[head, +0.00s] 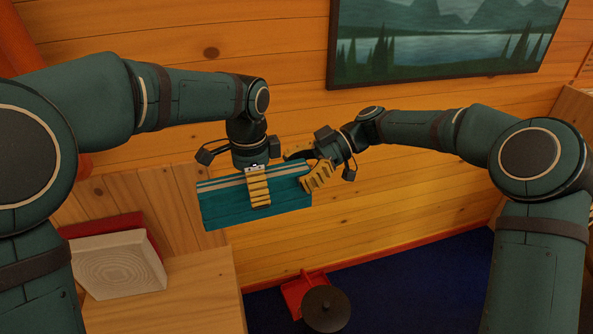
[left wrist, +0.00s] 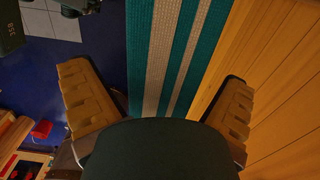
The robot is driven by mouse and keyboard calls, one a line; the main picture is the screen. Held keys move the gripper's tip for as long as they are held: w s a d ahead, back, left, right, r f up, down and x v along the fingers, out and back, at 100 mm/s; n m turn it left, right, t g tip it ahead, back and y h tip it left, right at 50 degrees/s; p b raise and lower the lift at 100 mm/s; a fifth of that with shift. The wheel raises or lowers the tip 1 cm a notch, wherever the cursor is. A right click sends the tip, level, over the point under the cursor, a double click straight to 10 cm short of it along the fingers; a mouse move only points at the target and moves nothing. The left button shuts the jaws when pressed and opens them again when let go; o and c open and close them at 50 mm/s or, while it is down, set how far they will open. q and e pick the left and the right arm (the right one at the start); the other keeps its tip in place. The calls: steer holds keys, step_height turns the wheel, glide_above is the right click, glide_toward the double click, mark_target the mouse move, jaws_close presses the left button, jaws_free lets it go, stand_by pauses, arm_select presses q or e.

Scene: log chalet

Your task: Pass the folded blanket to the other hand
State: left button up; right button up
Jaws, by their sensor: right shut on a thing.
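The folded blanket (head: 225,205), teal with pale stripes, is held up in the air in front of the log wall. My right gripper (head: 312,168) is shut on its right end. My left gripper (head: 258,188) is at the blanket's middle from above, one yellow finger in front of the near face; the other finger is hidden behind. In the left wrist view the left gripper (left wrist: 158,105) is open, its fingers spread on either side of the striped blanket (left wrist: 165,55).
A wooden surface (head: 190,295) at lower left bears a pale patterned block (head: 118,265) and a red item (head: 140,222) behind it. A red object (head: 295,290) and a dark round thing (head: 326,310) are low down by the blue floor (head: 420,285). A picture (head: 440,45) hangs behind.

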arm_select(q)
step_height(320, 180, up, 12)
steer(key=shift+f, duration=0.15)
steer(key=w+a+f+n+t+h, duration=0.2)
steer(key=w+a+f+n+t, duration=0.65)
steer(key=a+n, duration=0.5)
steer(key=s+a+f+n+g, duration=0.15)
steer(key=a+f+n, duration=0.25)
steer(key=f, duration=0.8)
steer(key=s+d+f+g, duration=0.25)
steer(key=s+f, duration=0.25)
steer(key=f, duration=0.3)
steer(key=s+d+f+g, duration=0.1)
steer(key=s+d+f, duration=0.3)
steer(key=f, duration=0.5)
steer(key=s+d+f+g+h, duration=0.1)
steer(key=s+d+f, duration=0.2)
steer(key=s, duration=0.5)
steer(key=s+d+f+m+g+h, duration=0.1)
steer(key=s+d+f, duration=0.3)
steer(key=s, duration=0.4)
steer(key=shift+s+d+f, duration=0.2)
steer(key=shift+s+f, duration=0.15)
steer(key=shift+f, duration=0.2)
